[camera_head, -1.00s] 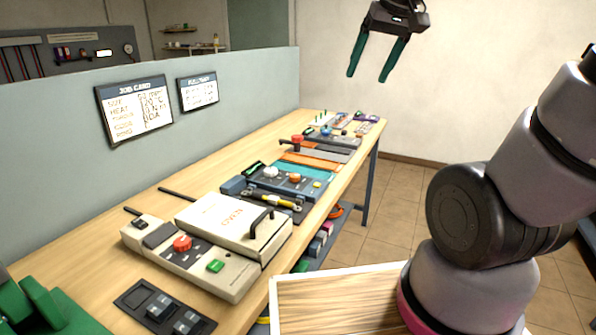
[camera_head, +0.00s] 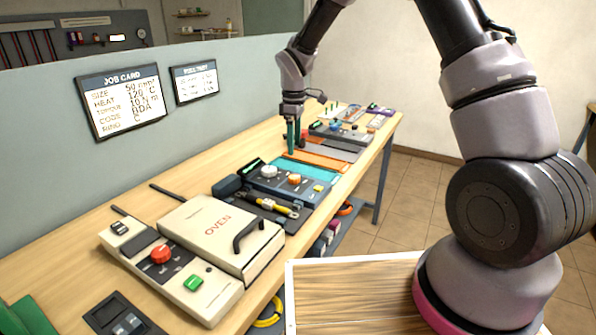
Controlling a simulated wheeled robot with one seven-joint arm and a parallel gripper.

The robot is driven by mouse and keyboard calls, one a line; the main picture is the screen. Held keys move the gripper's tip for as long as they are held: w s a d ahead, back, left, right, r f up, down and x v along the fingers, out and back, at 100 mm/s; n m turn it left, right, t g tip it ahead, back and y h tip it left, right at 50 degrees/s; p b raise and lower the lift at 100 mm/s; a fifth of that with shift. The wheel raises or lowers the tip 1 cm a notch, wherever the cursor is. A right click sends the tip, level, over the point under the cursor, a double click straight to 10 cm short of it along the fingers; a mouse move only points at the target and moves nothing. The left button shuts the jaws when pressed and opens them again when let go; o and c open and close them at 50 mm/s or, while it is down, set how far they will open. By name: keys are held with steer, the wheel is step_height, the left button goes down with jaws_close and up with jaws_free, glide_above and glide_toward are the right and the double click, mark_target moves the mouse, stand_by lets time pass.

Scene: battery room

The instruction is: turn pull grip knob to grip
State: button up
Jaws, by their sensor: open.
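My gripper (camera_head: 291,150) points down over the bench at the orange and grey strips, beyond the teal panel. Its dark green fingers line up from this view, are open, and hold nothing I can see. The red-topped knob seen at this part of the bench earlier is now mostly hidden by my gripper and wrist. I cannot tell whether the fingers touch it or stand around it, or how it is turned. A blue-grey unit with small knobs (camera_head: 338,130) lies just beyond. No "grip" marking is readable.
Nearer on the bench (camera_head: 92,232) are a control panel with white and orange knobs (camera_head: 280,178), a yellow-handled tool (camera_head: 275,207), a cream oven (camera_head: 218,232) and its red-knobbed control box (camera_head: 165,268). A job card (camera_head: 122,102) and a second sign (camera_head: 194,82) hang on the partition.

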mark_target(294, 177)
step_height(294, 177, down, 11)
steer(key=shift+f, duration=0.15)
stand_by(0.4)
jaws_close()
